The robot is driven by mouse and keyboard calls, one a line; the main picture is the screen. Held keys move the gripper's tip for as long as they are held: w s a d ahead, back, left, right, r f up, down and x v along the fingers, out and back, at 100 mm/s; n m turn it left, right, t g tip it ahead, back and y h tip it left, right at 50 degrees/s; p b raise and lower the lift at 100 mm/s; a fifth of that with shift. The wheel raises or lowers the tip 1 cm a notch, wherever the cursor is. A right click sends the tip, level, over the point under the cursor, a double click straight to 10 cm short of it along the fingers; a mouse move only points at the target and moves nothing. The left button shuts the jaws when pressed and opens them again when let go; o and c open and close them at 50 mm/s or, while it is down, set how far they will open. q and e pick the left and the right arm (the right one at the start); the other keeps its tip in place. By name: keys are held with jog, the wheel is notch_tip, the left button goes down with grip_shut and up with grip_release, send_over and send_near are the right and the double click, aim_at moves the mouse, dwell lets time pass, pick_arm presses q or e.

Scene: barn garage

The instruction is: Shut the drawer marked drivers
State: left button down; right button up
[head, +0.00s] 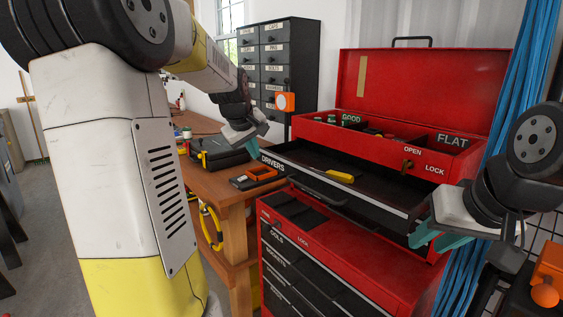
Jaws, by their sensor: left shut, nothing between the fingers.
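The drawer marked DRIVERS (308,163) is pulled well out of the red tool chest (370,148). Its label is at the left end of its dark front, and a dark handle (318,188) is on that front. A yellow-handled tool (341,177) lies inside. My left gripper (255,147) is shut and empty, its teal fingertips close by the drawer's left front corner; I cannot tell whether they touch it. My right gripper (436,241) has its teal fingers apart with nothing visible between them. It is near the drawer's right end.
The lower red cabinet (335,240) has labelled drawers below. A wooden workbench (210,174) to the left carries a black case (216,153) and an orange-and-black item (257,177). A dark labelled drawer unit (304,60) stands behind. Blue hoses (522,80) hang at the right.

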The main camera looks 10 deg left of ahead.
pick_arm(q)
jog(key=shift+w+d+f, duration=0.4)
jog(key=shift+w+f, duration=0.85)
jog(key=shift+w, duration=0.25)
jog(key=shift+w+d+f, duration=0.45)
jog(key=shift+w+f, duration=0.85)
jog(key=shift+w, duration=0.15)
jog(key=shift+w+d+f, duration=0.4)
jog(key=shift+w+f, duration=0.85)
jog(key=shift+w, duration=0.25)
